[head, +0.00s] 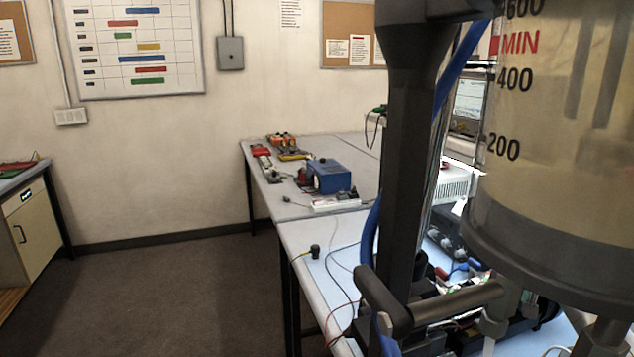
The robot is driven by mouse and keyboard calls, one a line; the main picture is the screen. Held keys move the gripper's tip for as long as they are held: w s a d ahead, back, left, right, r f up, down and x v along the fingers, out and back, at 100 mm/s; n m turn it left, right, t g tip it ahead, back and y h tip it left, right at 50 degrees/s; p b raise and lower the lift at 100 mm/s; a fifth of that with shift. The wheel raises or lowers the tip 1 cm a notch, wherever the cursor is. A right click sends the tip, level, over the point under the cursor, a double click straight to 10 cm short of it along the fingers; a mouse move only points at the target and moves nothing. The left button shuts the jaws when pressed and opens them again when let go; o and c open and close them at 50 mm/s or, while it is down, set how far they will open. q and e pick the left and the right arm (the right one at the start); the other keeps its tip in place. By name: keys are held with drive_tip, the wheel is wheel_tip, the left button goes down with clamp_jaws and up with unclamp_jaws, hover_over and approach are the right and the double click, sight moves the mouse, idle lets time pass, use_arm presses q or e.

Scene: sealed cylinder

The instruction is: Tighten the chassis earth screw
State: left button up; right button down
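I cannot make out a chassis earth screw or a screwdriver. A large clear cylinder (560,120) fills the right side, close to me. It has a grey base ring (545,245) and a scale with 200, 400, 600 and a red MIN mark. A dark upright post (405,150) stands left of it, with a grey horizontal bar (450,303) at its lower end. The post, bar and cylinder hide much of the bench behind them. Neither of my grippers can be made out in the head view.
A long bench (300,235) runs along the middle, with a blue box (328,177), hand tools and loose cables on it. A blue hose (455,65) runs by the post. A cabinet (30,235) stands at the left. The floor (160,300) between is clear.

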drive_tip(key=shift+s+a+f, duration=0.1)
drive_tip(key=shift+a+f, duration=0.3)
drive_tip(key=shift+a, duration=0.35)
drive_tip(key=r, duration=0.4)
drive_tip(key=shift+w+a+r, duration=0.1)
drive_tip(key=shift+w+a, duration=0.15)
drive_tip(key=shift+w, duration=0.05)
drive_tip(key=shift+w+a+r, duration=0.2)
drive_tip(key=shift+r, duration=0.1)
drive_tip(key=shift+s+d+r, duration=0.15)
drive_tip(key=shift+r, duration=0.05)
drive_tip(key=shift+s+d, duration=0.15)
drive_tip(key=shift+d, duration=0.1)
